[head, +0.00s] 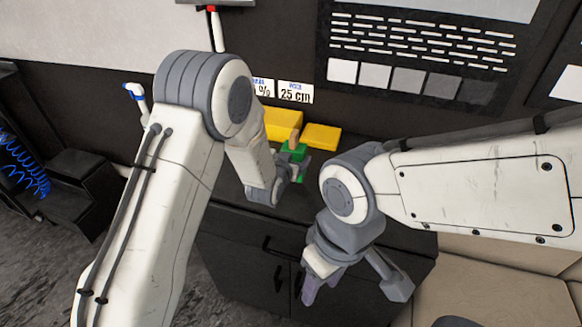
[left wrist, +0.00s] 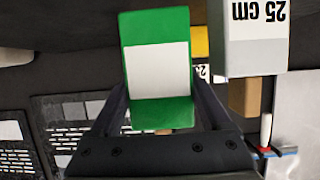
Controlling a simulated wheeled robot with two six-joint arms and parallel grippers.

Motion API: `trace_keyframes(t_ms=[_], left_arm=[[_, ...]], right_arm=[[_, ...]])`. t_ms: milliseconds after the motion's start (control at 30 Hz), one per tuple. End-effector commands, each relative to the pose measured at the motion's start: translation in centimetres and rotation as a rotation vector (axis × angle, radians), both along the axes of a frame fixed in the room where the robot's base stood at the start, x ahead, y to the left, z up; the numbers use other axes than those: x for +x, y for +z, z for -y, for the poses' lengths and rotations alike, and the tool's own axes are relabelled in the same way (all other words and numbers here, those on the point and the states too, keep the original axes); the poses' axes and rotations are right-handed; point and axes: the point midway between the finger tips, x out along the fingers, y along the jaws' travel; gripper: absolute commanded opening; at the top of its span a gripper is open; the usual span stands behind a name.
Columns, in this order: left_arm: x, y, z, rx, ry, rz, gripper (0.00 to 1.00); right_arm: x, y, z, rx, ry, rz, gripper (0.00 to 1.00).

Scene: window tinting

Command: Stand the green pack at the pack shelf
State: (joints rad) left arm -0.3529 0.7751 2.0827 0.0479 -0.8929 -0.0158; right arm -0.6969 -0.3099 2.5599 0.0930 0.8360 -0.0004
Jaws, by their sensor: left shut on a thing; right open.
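The green pack (left wrist: 160,110) with a white label is between the two fingers of my left gripper (head: 291,172), which is shut on it. In the head view the pack (head: 293,153) is partly hidden by the gripper and lies over the dark cabinet top. Two yellow packs (head: 283,124) (head: 322,136) sit just behind it, below the white number cards. I cannot tell whether the green pack touches the surface. My right gripper (head: 352,283) is open and empty, lower and in front of the cabinet.
A "25 cm" card (head: 295,92) stands at the back; its grey-white block (left wrist: 250,45) is close beside the green pack in the left wrist view. A small tan piece (head: 294,136) is near the yellow packs. A beige seat (head: 500,290) is at the lower right.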

Motion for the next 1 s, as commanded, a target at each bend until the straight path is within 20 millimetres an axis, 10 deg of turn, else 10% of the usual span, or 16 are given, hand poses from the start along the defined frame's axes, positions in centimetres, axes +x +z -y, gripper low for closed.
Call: trace_keyframes(t_ms=[833, 867, 1000], left_arm=[[0.3, -4.9, -0.6, -0.001, -0.001, 0.002, 0.17], [0.3, -4.8, -0.6, 0.0, -0.001, 0.001, 0.89], [0.3, -4.7, -0.6, 0.001, -0.001, 0.0, 1.0]], right_arm=[[0.0, 0.6, 0.0, 0.0, 0.0, 0.0, 0.5], [0.0, 0.7, 0.0, 0.0, 0.0, 0.0, 0.5], [0.0, 0.8, 0.0, 0.0, 0.0, 0.0, 0.5]])
